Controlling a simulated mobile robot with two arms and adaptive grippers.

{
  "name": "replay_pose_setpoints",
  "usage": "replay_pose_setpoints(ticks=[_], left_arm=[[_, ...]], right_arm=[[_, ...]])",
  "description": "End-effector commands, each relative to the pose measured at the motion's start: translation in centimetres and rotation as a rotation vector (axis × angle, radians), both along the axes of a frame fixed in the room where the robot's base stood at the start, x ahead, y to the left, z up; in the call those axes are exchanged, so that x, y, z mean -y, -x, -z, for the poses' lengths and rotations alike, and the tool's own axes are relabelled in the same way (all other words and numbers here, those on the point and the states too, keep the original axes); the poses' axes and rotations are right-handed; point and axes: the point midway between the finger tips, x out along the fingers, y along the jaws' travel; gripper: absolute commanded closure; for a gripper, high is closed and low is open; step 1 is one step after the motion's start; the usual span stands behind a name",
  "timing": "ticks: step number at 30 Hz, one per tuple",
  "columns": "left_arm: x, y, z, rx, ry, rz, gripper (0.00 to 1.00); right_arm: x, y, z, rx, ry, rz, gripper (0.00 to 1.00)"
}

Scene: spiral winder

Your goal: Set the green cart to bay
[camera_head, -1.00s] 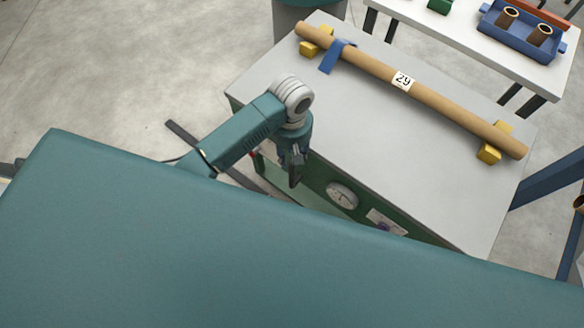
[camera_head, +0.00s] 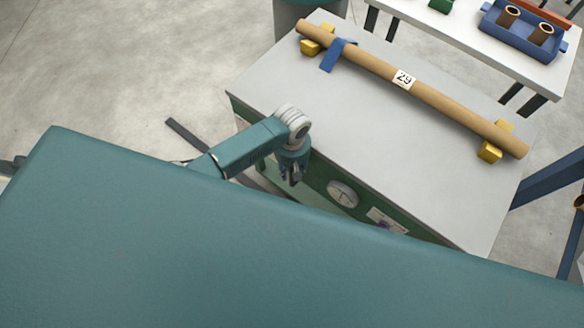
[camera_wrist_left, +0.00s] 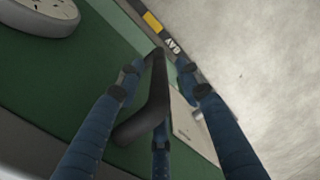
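The green cart (camera_head: 250,112) has a pale grey top and a green front with a round pale dial (camera_head: 342,193). My left gripper (camera_head: 291,178) points down at the front, left of the dial. In the left wrist view, my left gripper (camera_wrist_left: 158,75) has its fingers spread on either side of a black bent handle (camera_wrist_left: 147,118) on the green panel. Gaps show between the handle and the two upper fingertips; contact with the lower finger cannot be told. A strip beyond carries a yellow patch (camera_wrist_left: 152,21) and lettering like BAY (camera_wrist_left: 173,45). My right gripper is out of view.
A brown tube (camera_head: 440,100) marked 29 lies on yellow blocks on the cart top, with a blue strap (camera_head: 335,57) over it. A white table (camera_head: 470,45) behind holds a blue tray (camera_head: 522,42). Blue framework (camera_head: 548,180) stands at right. Floor at left is mostly clear.

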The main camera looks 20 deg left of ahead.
Motion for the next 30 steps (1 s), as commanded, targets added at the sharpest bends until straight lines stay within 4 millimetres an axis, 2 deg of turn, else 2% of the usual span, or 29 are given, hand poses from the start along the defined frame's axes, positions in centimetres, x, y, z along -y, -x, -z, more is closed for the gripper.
replay_pose_setpoints(ticks=[2, 6, 7, 15, 20, 25, 30], left_arm=[[0.0, 0.0, 0.0, 0.001, 0.001, 0.000, 0.68], [0.0, 0.0, 0.0, 0.001, 0.001, 0.000, 0.96], [0.0, 0.0, 0.0, 0.001, 0.001, 0.000, 1.00], [-0.1, -0.1, -0.1, 0.001, -0.001, -0.001, 1.00], [-1.3, -0.5, -0.1, 0.001, -0.004, -0.003, 1.00], [-4.1, -1.5, -0.2, 0.002, -0.008, -0.006, 1.00], [-8.2, -3.0, -0.3, 0.005, -0.011, -0.009, 1.00]], right_arm=[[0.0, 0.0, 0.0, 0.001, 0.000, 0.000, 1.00], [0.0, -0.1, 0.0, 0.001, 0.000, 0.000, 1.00], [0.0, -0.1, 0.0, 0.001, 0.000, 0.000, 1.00], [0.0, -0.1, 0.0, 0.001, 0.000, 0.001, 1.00], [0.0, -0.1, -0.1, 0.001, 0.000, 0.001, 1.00], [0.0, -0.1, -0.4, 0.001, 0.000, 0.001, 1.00], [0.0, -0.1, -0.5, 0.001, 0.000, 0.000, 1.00]])
